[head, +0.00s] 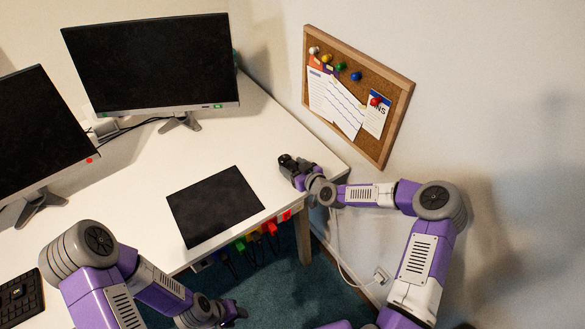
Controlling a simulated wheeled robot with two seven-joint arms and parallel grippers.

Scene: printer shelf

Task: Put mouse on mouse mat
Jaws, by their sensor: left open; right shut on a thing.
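The black mouse mat (214,205) lies flat near the front edge of the white desk, with nothing on it. My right gripper (286,162) is at the desk's right end, to the right of and a little beyond the mat. It is shut on a small dark thing, which I take to be the mouse; the dark fingers and the thing are hard to tell apart. My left gripper (240,312) is open and empty, in front of the desk and low in the picture, apart from the mat.
Two monitors stand on the desk, one at the back (150,65) and one at the left (38,130). A keyboard (20,298) is at the lower left. A cork board (358,95) hangs on the right wall. Coloured items and cables (255,237) hang under the desk edge. The desk (215,150) behind the mat is clear.

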